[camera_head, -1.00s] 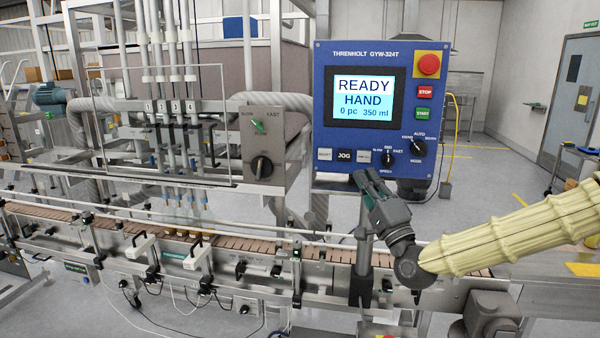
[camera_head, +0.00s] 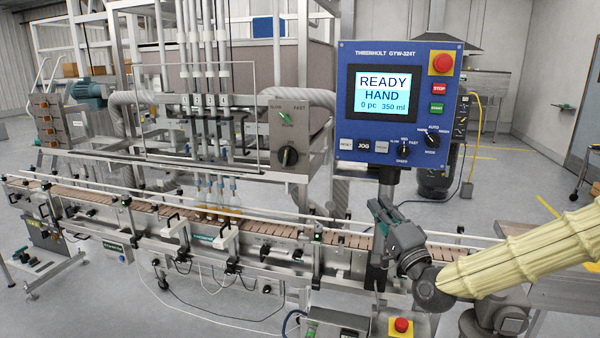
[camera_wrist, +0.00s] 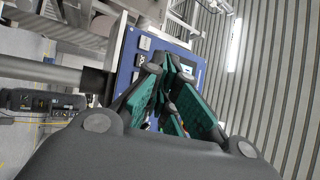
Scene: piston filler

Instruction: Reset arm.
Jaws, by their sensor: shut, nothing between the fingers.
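My gripper (camera_head: 376,206) is shut and empty, at the end of my arm in its pale yellow sleeve. It points up and left, just below the blue control panel (camera_head: 348,130), and looks apart from it. The panel screen (camera_head: 382,92) reads READY, HAND, 0 pc, 350 ml. Its knobs and its red and green buttons are in plain view. In the wrist view my gripper's green-padded fingers (camera_wrist: 172,62) converge in front of the blue panel (camera_wrist: 125,68), covering part of it.
The conveyor (camera_head: 150,213) runs across below, with several bottles (camera_head: 218,196) under the filling nozzles. A grey box with a SLOW/FAST switch (camera_head: 288,138) is left of the panel. A red emergency button (camera_head: 401,325) sits low in front. Open floor lies at the right back.

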